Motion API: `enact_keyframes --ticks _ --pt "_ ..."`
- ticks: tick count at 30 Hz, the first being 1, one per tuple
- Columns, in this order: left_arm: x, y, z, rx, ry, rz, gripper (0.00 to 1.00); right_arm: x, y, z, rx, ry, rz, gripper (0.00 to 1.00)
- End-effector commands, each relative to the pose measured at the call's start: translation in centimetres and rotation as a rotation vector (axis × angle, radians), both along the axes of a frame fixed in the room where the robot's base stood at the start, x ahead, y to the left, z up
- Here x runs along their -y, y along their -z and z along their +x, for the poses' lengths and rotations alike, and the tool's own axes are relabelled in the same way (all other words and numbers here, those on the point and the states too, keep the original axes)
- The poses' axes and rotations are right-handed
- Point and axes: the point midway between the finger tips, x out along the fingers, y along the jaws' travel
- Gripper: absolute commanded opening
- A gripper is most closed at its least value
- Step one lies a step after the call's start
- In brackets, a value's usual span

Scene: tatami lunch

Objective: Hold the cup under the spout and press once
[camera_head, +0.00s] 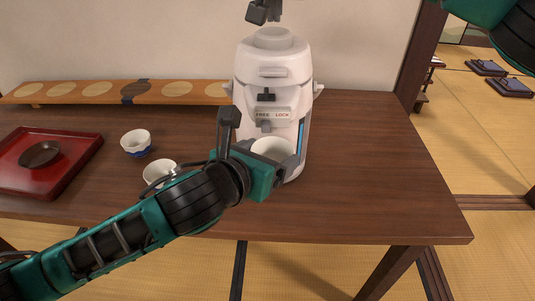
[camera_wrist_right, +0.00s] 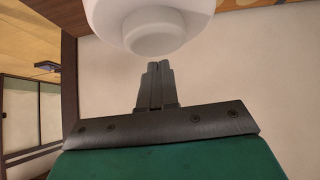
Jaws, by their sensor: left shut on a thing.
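The white dispenser (camera_head: 272,70) stands on the wooden table, with a round push top (camera_head: 274,38) and a FREE/LOCK label on its front. My left gripper (camera_head: 258,140) is shut on a white cup (camera_head: 271,147), which it holds upright in front of the dispenser, below the spout area. The cup's lower part is hidden by the gripper. My right gripper (camera_head: 264,12) is above the push top, apart from it in the head view. In the right wrist view its fingers (camera_wrist_right: 157,68) are together and empty, near the push top (camera_wrist_right: 155,35).
Two more cups stand on the table (camera_head: 400,200): one (camera_head: 136,142) at the left and one (camera_head: 158,172) partly behind my left arm. A red tray (camera_head: 75,170) with a dark dish (camera_head: 39,154) lies further left. A long board (camera_head: 205,94) runs along the wall. The table's right side is clear.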

Motion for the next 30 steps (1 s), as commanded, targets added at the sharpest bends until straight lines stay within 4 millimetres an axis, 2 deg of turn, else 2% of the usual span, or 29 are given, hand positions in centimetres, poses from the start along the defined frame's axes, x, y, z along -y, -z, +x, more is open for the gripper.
enact_keyframes --ticks 14,30 --pt "0.0 -0.1 0.0 0.001 0.0 0.0 0.48 0.0 0.1 0.0 0.0 0.0 0.0 0.0" --pt "0.0 -0.1 0.0 0.001 0.0 0.0 0.48 0.0 1.8 0.0 -0.001 0.0 -0.001 0.0"
